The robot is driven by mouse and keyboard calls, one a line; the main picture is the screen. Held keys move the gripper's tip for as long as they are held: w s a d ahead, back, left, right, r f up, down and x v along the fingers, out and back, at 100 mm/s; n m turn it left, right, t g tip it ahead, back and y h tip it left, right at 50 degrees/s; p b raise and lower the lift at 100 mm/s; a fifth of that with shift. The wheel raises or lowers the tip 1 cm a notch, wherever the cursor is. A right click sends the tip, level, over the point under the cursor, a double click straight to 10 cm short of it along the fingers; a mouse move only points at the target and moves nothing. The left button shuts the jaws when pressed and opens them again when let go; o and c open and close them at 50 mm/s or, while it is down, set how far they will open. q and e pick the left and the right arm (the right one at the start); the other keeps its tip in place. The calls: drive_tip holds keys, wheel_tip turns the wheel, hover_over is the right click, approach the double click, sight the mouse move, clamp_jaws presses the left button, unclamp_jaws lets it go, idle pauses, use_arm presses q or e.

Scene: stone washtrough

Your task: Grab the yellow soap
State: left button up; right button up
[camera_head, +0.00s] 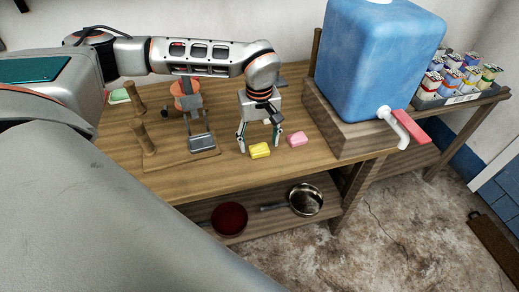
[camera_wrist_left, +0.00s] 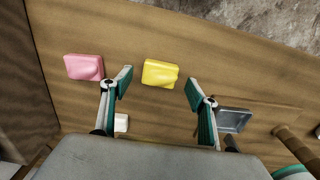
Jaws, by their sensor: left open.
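The yellow soap (camera_head: 260,150) lies on the wooden table near its front edge. In the left wrist view the yellow soap (camera_wrist_left: 160,73) lies just beyond and between the tips of the spread fingers, with a gap on each side. My left gripper (camera_head: 260,145) is open and points down over the soap; its fingers also show in the left wrist view (camera_wrist_left: 158,85). Nothing is held between the fingers. My right gripper does not show in either view.
A pink soap (camera_head: 298,139) lies close to the right of the yellow one. A small white piece (camera_wrist_left: 121,122) shows near one finger in the left wrist view. A wooden stand with a metal tray (camera_head: 202,142) is left; a blue water tank (camera_head: 375,55) stands right.

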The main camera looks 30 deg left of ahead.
use_arm(q)
drive_tip(key=shift+f, duration=0.5)
drive_tip(key=c, duration=1.2)
drive_tip(key=shift+r, duration=0.1)
